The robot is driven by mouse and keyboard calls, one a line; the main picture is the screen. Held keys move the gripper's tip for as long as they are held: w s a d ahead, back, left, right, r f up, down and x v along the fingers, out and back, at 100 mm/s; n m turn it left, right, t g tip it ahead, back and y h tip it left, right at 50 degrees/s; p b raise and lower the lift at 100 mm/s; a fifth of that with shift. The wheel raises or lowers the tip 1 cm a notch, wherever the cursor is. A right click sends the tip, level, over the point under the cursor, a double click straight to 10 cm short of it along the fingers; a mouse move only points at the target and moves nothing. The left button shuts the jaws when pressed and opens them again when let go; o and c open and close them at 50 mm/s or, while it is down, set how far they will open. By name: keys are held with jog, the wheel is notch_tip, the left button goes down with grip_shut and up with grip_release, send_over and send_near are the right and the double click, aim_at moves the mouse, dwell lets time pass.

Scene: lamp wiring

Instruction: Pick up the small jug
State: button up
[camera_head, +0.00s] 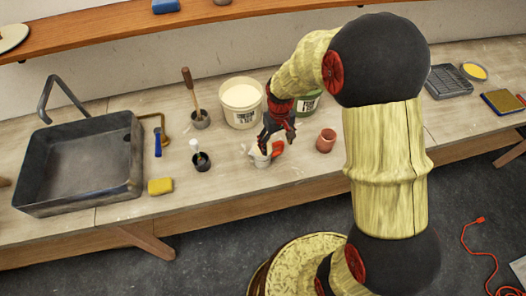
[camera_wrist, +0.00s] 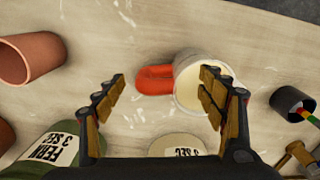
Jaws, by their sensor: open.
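The small jug (camera_head: 259,159) is whitish with a red handle and stands on the bench, partly hidden beneath my gripper (camera_head: 277,138) in the head view. In the wrist view the jug (camera_wrist: 188,66) is seen from above, with a pale cream inside and its red handle (camera_wrist: 153,80) pointing left. My gripper (camera_wrist: 160,100) is open there, with the handle showing between the fingers. The right finger covers part of the jug's rim. I cannot tell the exact height gap, and nothing is held.
A terracotta cup (camera_head: 326,141) stands right of the jug.

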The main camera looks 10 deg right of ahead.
aim_at(276, 151)
jog(key=f, duration=0.3)
jog(key=w+f+b, duration=0.1)
jog(key=f, duration=0.1)
jog(key=shift+f, duration=0.2)
jog(key=c, duration=0.3)
jog(key=shift+s, duration=0.1)
jog(key=c, duration=1.6)
jog(key=shift+r, duration=0.1)
grip_shut()
